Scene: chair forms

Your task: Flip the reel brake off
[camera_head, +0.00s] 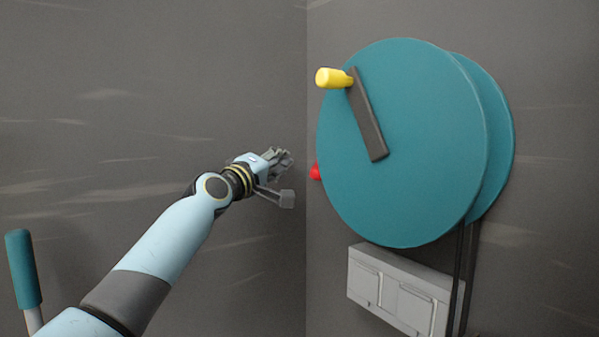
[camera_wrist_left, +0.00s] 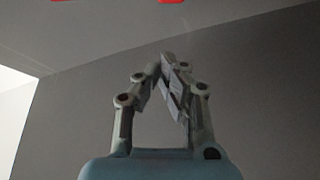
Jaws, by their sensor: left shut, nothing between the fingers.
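The reel is a large teal drum (camera_head: 415,175) on the right in the head view, with a dark crank arm (camera_head: 369,120) and a yellow crank knob (camera_head: 334,78) on its face. A small red part (camera_head: 315,172), possibly the brake lever, peeks out at the drum's left edge; the drum hides the rest. In the wrist view, a red part (camera_wrist_left: 170,1) is cut off by the top edge. My left gripper (camera_head: 288,156) is shut and empty, left of the small red part with a gap in the picture. Its fingertips meet in the wrist view (camera_wrist_left: 168,62). My right gripper is not in view.
A pale grey box with two covers (camera_head: 400,290) is below the drum. Dark straps (camera_head: 465,275) hang down beside it. A teal-gripped handle on a pale stem (camera_head: 23,268) stands at the lower left. The grey wall behind my gripper is bare.

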